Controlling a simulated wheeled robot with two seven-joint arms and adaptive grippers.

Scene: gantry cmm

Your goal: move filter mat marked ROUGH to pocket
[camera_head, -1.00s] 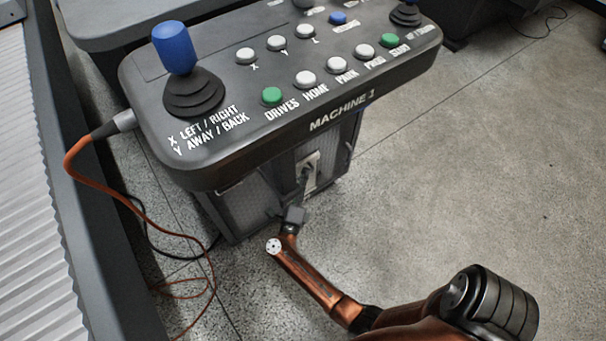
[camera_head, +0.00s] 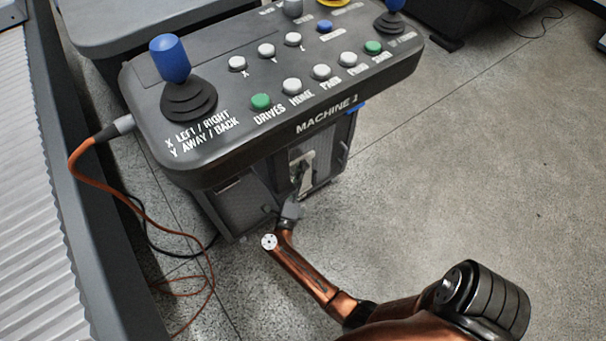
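No filter mat marked ROUGH can be made out in the camera_head view, and no pocket can be identified. My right gripper (camera_head: 300,183) is small and partly blurred at the front of the cabinet under the console, close to a pale plate (camera_head: 303,155). I cannot tell whether it touches the plate, or whether its fingers are open or shut. My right arm reaches to it from the lower right. My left gripper is out of view.
The MACHINE 1 console (camera_head: 240,135) has a blue joystick (camera_head: 170,60) and several buttons, and overhangs my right gripper. An orange cable (camera_head: 77,165) loops to the floor beside a ribbed cover (camera_head: 25,200) at left. The floor (camera_head: 480,170) at right is clear.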

